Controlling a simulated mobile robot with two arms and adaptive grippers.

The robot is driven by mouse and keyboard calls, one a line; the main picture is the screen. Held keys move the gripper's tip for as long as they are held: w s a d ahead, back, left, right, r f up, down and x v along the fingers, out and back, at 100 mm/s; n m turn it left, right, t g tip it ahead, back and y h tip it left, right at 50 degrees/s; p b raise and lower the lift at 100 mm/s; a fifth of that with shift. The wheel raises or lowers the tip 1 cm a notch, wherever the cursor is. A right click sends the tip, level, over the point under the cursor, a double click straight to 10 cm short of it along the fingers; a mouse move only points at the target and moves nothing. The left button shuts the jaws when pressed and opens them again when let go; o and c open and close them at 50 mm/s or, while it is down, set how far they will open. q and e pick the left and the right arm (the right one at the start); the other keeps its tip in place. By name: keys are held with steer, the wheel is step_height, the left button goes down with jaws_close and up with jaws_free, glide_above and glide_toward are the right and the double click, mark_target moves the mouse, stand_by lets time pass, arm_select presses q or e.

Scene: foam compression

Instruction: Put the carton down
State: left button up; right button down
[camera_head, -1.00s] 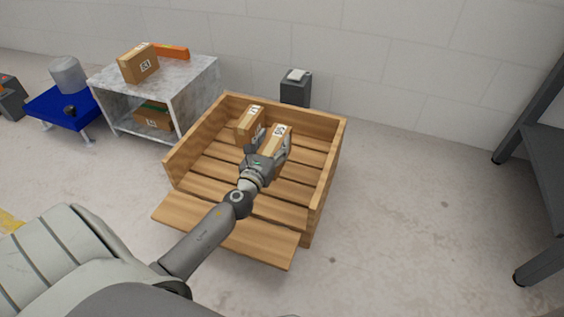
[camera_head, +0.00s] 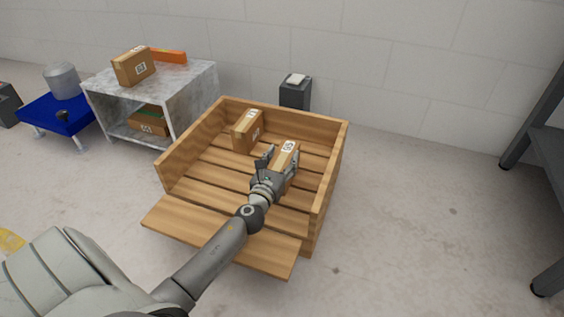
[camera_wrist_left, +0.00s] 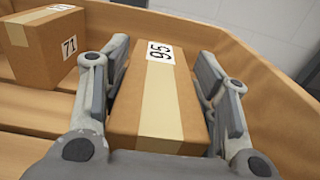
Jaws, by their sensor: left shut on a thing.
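My left gripper (camera_head: 280,162) is shut on a brown carton (camera_head: 286,156) inside a wooden crate (camera_head: 329,179). In the left wrist view the carton (camera_wrist_left: 160,108) carries a label reading 95 and tan tape along its top. The fingers of the gripper (camera_wrist_left: 162,92) lie along both of its sides. I cannot tell whether its underside touches the crate's slats. A second carton (camera_head: 247,130), labelled 71 in the left wrist view (camera_wrist_left: 38,47), stands in the crate to the left, apart from the held one. My right gripper is not in view.
The crate's front flap (camera_head: 220,236) lies lowered under my left arm. Bare slats show left and in front of the cartons. A marble-look shelf (camera_head: 185,88) with cartons stands at the left, a grey bin (camera_head: 295,94) behind, and a dark rack (camera_head: 544,155) at the right.

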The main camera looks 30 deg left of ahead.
arm_select(q)
steer(key=shift+r, duration=0.1)
steer(key=o, duration=1.5)
steer(key=shift+f, duration=0.25)
steer(key=shift+r, duration=0.25)
